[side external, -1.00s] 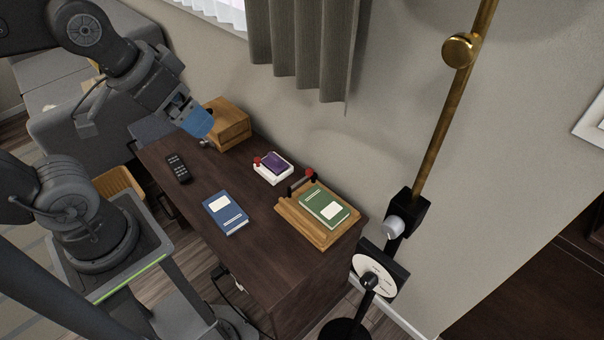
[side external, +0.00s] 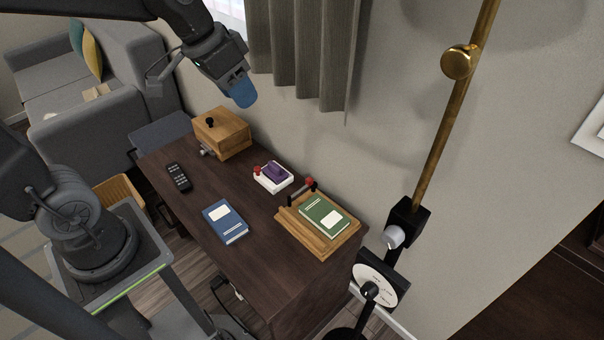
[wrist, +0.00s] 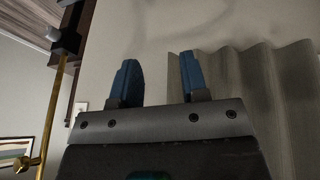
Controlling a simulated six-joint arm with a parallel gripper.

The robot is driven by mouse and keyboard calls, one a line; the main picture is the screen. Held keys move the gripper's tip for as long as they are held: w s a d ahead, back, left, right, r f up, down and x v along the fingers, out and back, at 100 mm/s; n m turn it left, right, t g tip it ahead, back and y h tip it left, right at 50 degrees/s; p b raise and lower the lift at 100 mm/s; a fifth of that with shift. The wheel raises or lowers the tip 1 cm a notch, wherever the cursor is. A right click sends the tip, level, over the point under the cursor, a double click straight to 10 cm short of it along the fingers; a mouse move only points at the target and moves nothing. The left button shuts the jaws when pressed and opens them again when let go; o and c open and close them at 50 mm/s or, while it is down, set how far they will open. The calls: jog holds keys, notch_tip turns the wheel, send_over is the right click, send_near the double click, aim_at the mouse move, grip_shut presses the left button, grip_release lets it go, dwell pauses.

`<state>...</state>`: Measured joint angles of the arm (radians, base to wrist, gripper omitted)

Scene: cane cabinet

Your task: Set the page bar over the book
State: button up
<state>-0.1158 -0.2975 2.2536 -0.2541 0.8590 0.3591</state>
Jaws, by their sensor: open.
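A green book (side external: 325,216) with a pale label lies on a wooden stand (side external: 317,241) at the right end of the desk. A dark bar with a red knob, seemingly the page bar (side external: 300,191), is at the stand's back-left edge, beside the book and not across it. My gripper (side external: 241,96) is high above the desk near the curtain, up and left of the stand. Its blue fingers show apart and empty in the wrist view (wrist: 158,78), which shows wall and curtain and no book.
A blue book (side external: 225,223), a remote (side external: 178,177), a wooden box (side external: 222,134) with a black knob, and a white tray (side external: 272,178) with a purple item share the dark desk (side external: 255,255). A brass pole (side external: 446,125) stands at right.

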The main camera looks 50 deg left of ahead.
jog(key=shift+m+g+h, duration=0.3)
jog(key=shift+h, duration=0.6)
jog(key=w+a+f, duration=0.1)
jog(key=w+f, duration=0.1)
jog(key=w, duration=0.2)
jog(key=w+a+f, duration=0.2)
jog(key=w, duration=0.2)
jog(key=w+a+f, duration=0.1)
jog(key=w+f, duration=0.1)
jog(key=w, duration=0.2)
jog(key=shift+a+f, duration=0.1)
jog(key=shift+a, duration=0.05)
grip_shut()
jog(key=w+a+f+h, duration=0.1)
jog(key=w+a+f, duration=0.55)
jog(key=f, duration=0.25)
jog(key=shift+t+h, duration=0.6)
jog(key=w+a+f, duration=0.1)
jog(key=a+f, duration=0.2)
jog(key=f, duration=0.5)
jog(key=w+a+f, duration=0.1)
jog(key=a+f, duration=0.2)
jog(key=f, duration=0.5)
jog(key=w+a+f, duration=0.1)
jog(key=a+f, duration=0.2)
jog(key=f, duration=0.5)
jog(key=shift+w+a, duration=0.25)
jog(key=shift+w, duration=0.1)
